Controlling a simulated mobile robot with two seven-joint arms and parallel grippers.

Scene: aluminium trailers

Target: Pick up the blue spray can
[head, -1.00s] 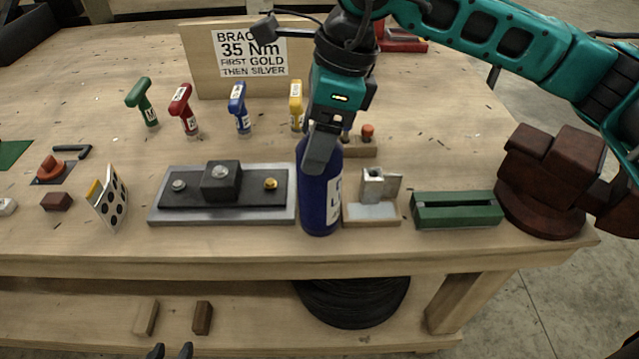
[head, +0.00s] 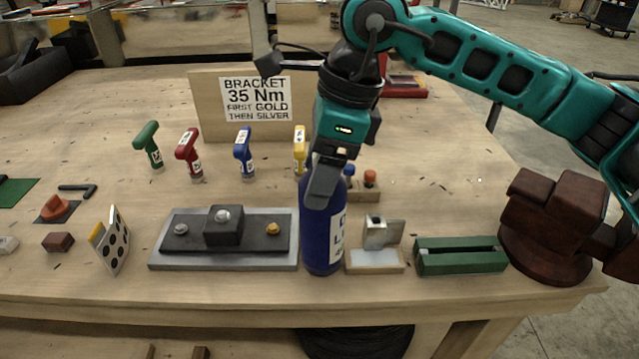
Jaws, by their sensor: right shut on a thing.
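The blue spray can (head: 320,240) stands upright near the front edge of the workbench, with a white label on its right side. My right gripper (head: 322,190) comes down from above and is shut on the can's top, which its fingers largely hide. The can's base appears to be at the bench top; I cannot tell if there is a gap under it. My left gripper does not show.
A grey plate with a black bracket (head: 270,247) lies close left of the can. A small metal fixture (head: 375,262), a green block (head: 460,257) and a brown vise (head: 548,225) stand to the right. Several T-handled tools and a sign (head: 256,105) are behind.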

